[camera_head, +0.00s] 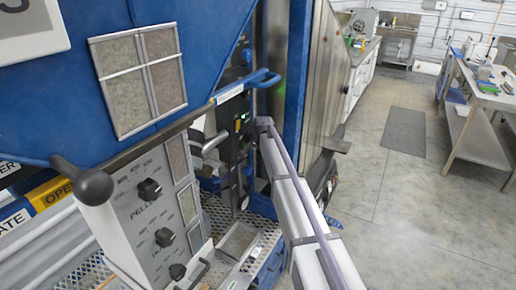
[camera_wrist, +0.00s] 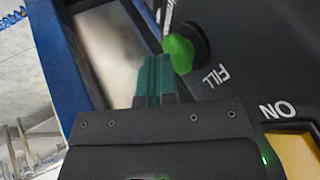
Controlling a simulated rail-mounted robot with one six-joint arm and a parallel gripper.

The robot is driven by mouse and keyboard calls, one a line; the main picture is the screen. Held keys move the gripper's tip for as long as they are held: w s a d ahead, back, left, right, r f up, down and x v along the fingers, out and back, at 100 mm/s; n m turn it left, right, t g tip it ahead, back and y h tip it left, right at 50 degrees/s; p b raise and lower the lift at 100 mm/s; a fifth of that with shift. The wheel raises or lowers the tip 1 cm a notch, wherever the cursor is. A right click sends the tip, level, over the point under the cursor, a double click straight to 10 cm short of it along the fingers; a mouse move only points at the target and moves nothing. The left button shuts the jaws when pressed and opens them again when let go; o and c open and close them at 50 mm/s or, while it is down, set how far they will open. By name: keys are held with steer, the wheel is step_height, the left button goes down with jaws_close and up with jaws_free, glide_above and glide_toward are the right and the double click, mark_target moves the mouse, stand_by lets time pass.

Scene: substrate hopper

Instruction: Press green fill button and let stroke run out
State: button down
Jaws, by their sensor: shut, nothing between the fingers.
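The green fill button (camera_wrist: 181,54) sits in a dark round collar on a dark panel in the wrist view, with the word FILL printed beside it. My gripper (camera_wrist: 156,60) is shut and empty, its two teal fingers together. The fingertips lie just left of the button and slightly overlap its edge in the picture. I cannot tell whether they touch it. In the head view my arm reaches up toward the blue machine, and neither the gripper nor the green button can be made out there.
A grey panel with black knobs (camera_head: 149,189) stands at the left, with a black ball handle (camera_head: 95,186) above it. A blue handle (camera_head: 263,78) juts out near my arm. In the wrist view a yellow part (camera_wrist: 295,152) lies below the ON label.

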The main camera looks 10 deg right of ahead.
steer(key=shift+w+a+r, duration=0.15)
steer(key=shift+w+a, duration=0.45)
steer(key=shift+a, duration=0.1)
steer(key=s+d+r+p, duration=0.5)
steer(key=s+r+p, duration=0.3)
steer(key=shift+s, duration=0.3)
